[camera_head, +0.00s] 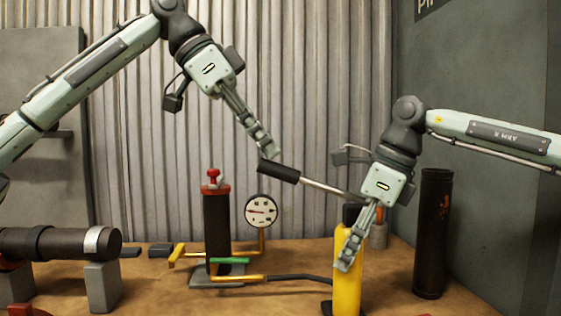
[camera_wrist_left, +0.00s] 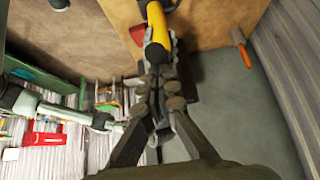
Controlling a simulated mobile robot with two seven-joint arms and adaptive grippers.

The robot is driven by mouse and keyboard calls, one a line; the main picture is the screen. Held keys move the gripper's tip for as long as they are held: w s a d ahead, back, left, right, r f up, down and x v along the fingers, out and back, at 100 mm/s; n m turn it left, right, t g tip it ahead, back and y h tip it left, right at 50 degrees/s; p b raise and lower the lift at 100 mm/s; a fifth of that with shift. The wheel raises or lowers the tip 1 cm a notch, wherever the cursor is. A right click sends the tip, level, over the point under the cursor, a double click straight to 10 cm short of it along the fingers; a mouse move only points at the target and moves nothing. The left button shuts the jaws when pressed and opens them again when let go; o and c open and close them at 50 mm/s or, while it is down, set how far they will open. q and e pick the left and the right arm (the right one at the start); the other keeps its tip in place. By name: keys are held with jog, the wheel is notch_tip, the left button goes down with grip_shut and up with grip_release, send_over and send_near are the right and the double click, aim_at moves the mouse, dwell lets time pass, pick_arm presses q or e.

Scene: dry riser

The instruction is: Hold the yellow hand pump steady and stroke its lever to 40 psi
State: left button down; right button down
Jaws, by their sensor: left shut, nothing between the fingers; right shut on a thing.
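The yellow hand pump (camera_head: 347,279) stands upright at the front right of the bench in the head view. Its lever slopes up to the left from the black pump head (camera_head: 352,213), with a steel rod (camera_head: 324,187) and a black grip (camera_head: 279,172). My right gripper (camera_head: 345,262) is shut on the pump's body. My left gripper (camera_head: 265,153) is shut and empty, its tips just above the lever's grip; I cannot tell whether they touch it. The round pressure gauge (camera_head: 261,211) has a red needle; its numbers are too small to read.
A black cylinder with a red top (camera_head: 216,232) stands left of the gauge. A hose (camera_head: 300,278) runs toward the pump. A dark tube (camera_head: 432,235) stands at the right, and a black horizontal cylinder (camera_head: 60,243) lies on blocks at the left. A corrugated wall (camera_head: 130,130) closes the back.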

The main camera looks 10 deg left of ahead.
pick_arm(q)
jog(key=shift+f, duration=0.1)
jog(key=shift+f, duration=2.2)
jog(key=a, duration=0.2)
jog(key=s+a+r, duration=0.1)
send_near(265, 172)
jog(key=a+r, duration=0.1)
jog(key=a, duration=0.2)
jog(key=a+r, duration=0.1)
jog(key=shift+s+a+r, duration=0.2)
jog(key=shift+s+r, duration=0.05)
jog(key=shift+r, duration=0.1)
